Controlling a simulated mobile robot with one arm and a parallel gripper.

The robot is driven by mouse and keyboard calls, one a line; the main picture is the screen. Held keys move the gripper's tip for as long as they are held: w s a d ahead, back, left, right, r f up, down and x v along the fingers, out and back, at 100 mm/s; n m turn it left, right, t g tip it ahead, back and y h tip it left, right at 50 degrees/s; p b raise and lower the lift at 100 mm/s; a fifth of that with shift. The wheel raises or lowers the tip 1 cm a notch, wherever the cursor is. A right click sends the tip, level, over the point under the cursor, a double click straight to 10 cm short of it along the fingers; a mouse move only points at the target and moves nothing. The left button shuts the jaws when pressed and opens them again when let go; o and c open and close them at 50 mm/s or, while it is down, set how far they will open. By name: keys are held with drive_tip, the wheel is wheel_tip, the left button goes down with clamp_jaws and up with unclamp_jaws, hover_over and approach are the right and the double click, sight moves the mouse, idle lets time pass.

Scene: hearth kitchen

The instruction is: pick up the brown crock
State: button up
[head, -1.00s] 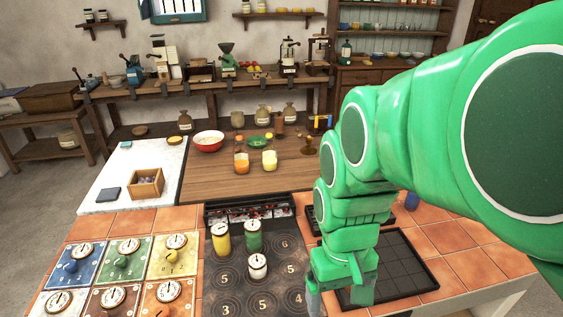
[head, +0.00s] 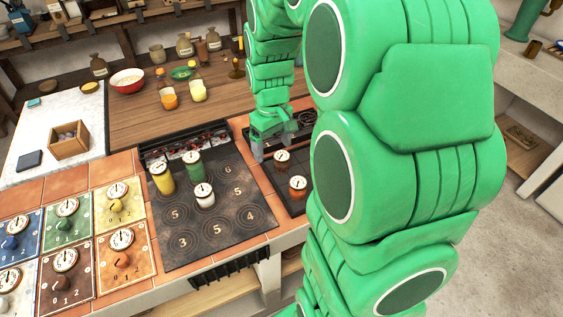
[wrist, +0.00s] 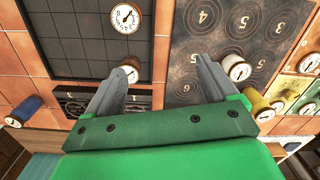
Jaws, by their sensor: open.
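The brown crock (head: 282,160), with a pale dial on its lid, stands upright on the dark gridded tray (head: 262,167). In the wrist view the brown crock (wrist: 132,76) is partly hidden behind the left fingertip. My gripper (head: 273,147) is open and empty, pointing down just behind the crock in the head view. In the wrist view my gripper (wrist: 165,66) has its fingers spread, with the crock near the left finger rather than centred. Whether they touch cannot be told.
An orange crock (head: 298,188) stands on the same tray. Yellow (head: 163,180), green (head: 194,166) and white (head: 205,196) crocks stand on the numbered hob (head: 190,240). A blue crock (wrist: 25,111) is beside the tray in the wrist view. Dial panels (head: 65,225) lie left.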

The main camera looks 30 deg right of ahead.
drive_tip(key=n, duration=0.1)
hover_over(282, 155)
drive_tip(key=shift+t, duration=0.3)
drive_tip(key=f, duration=0.8)
drive_tip(key=shift+w+d+f, duration=0.1)
drive_tip(key=shift+w, duration=0.2)
drive_tip(key=shift+s+f, duration=0.2)
drive_tip(key=shift+f, duration=1.75)
drive_tip(key=shift+s+f, duration=0.15)
drive_tip(key=shift+f, duration=1.75)
drive_tip(key=c, duration=1.3)
drive_tip(key=shift+c, duration=0.2)
drive_tip(key=shift+r, duration=0.15)
